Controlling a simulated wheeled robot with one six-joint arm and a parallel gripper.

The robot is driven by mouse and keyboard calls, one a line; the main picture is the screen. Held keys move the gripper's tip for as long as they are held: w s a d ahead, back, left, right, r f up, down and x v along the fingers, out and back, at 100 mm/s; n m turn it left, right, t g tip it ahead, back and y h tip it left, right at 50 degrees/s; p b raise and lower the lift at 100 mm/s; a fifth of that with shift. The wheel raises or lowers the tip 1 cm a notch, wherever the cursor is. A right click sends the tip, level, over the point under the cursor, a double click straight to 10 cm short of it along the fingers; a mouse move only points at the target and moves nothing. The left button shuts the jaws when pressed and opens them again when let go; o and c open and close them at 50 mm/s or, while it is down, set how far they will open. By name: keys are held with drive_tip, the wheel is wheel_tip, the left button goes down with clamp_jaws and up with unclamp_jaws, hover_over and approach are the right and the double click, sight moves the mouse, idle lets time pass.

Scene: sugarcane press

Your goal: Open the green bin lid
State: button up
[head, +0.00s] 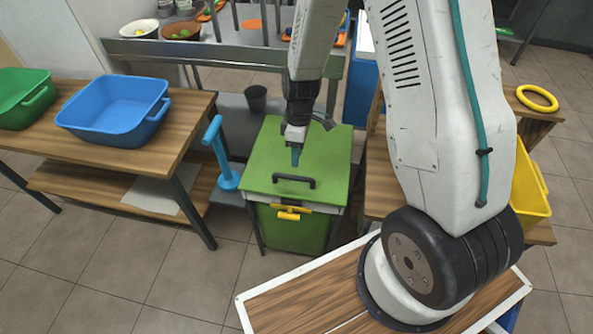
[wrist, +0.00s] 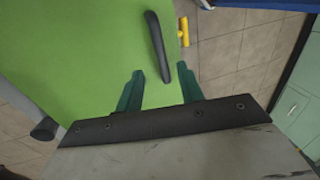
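The green bin (head: 292,228) stands in the middle of the head view, its flat green lid (head: 325,150) lying closed on top. A black bar handle (head: 293,181) is on the lid near its front edge. It also shows in the wrist view (wrist: 157,47), just ahead of my fingers. My gripper (head: 296,157) points down above the lid, behind the handle in the head view. The handle is not between the fingers. A yellow latch-like part (head: 289,212) is on the bin's front.
A wooden table (head: 180,115) on the left holds a blue basin (head: 115,108) and a green basin (head: 25,97). A light-blue upright tool (head: 221,150) stands left of the bin. A metal counter (head: 200,50) is behind. Tiled floor (head: 115,255) is clear in front.

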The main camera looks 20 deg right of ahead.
sight(296, 171)
drive_tip(key=f, duration=0.4)
drive_tip(key=s+a+f, duration=0.1)
drive_tip(key=f, duration=0.2)
clamp_jaws()
